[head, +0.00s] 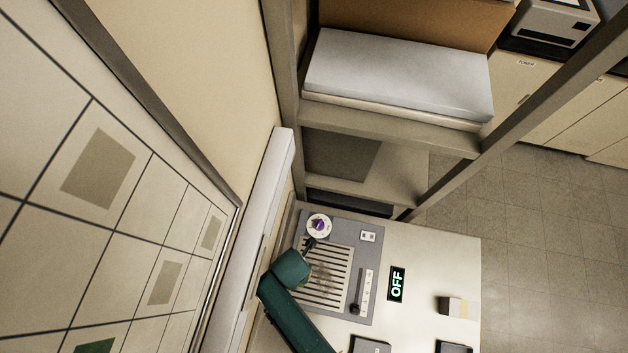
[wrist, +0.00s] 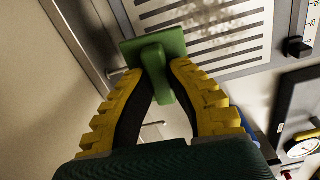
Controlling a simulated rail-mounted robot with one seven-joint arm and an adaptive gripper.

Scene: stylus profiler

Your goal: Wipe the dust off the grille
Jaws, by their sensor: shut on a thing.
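The grille (head: 340,292) is a pale panel with dark slots set in a grey plate on the bench. A brownish dust patch (head: 322,274) lies across its middle slots. In the wrist view the slotted grille (wrist: 185,42) is at the top, with speckled dust (wrist: 212,17) on it. My gripper (wrist: 159,75) has yellow ribbed fingers shut on a green T-shaped tool (wrist: 165,48). The tool's flat head appears beside the grille's left edge; whether it touches the surface cannot be told. In the head view my green arm covers the grille's left side and hides the tool.
A white dial with a purple knob (head: 319,226) is above the grille, with a small switch (head: 368,237) to its right. A slider (head: 356,306) and a lit OFF sign (head: 397,284) are at the right. A small box (head: 457,307) stands farther right. A wall runs along the left.

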